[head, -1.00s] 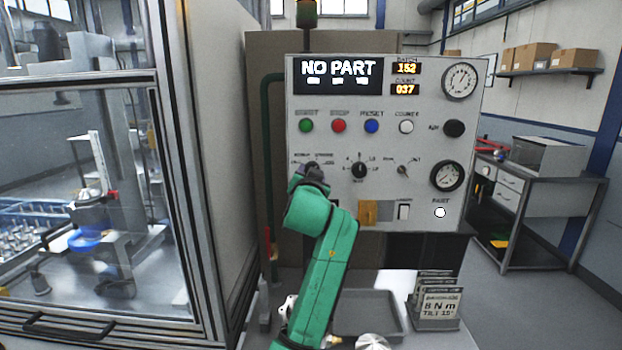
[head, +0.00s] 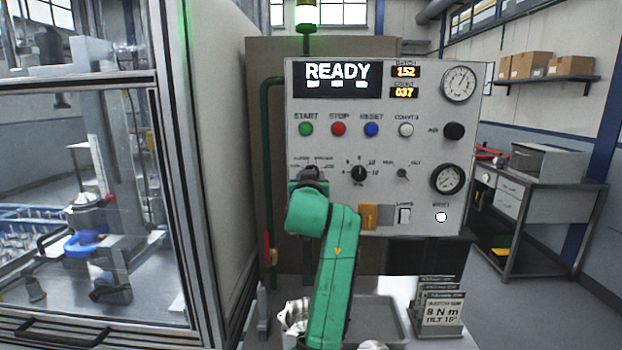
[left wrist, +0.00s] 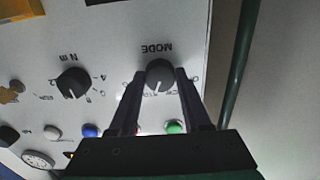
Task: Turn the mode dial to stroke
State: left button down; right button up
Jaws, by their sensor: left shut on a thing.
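The mode dial (left wrist: 160,74) is a dark round knob under the label MODE, seen upside down in the left wrist view. My left gripper (left wrist: 159,82) has its two dark fingers on either side of the dial, shut on it. The dial's pale pointer mark shows, but the small position words around it are too blurred to read. In the head view my green left arm (head: 335,270) reaches up to the panel (head: 430,140), and the gripper hides most of the dial. The display (head: 338,77) reads READY. My right gripper is not in view.
A torque dial (head: 358,174) and a small selector (head: 402,174) sit right of the mode dial. Green start (head: 306,129), red stop (head: 338,129) and blue reset (head: 371,129) buttons are above. A grey tray (head: 375,312) and sign holder (head: 437,305) stand below.

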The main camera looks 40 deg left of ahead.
pick_arm(q)
jog(key=shift+c, duration=1.8)
grip_release()
jog(key=shift+d, duration=0.1)
jog(key=b+v, duration=0.4)
jog(key=v, duration=1)
jog(key=shift+s+b, duration=0.2)
jog(key=shift+b, duration=0.1)
jog(key=shift+d, duration=0.15)
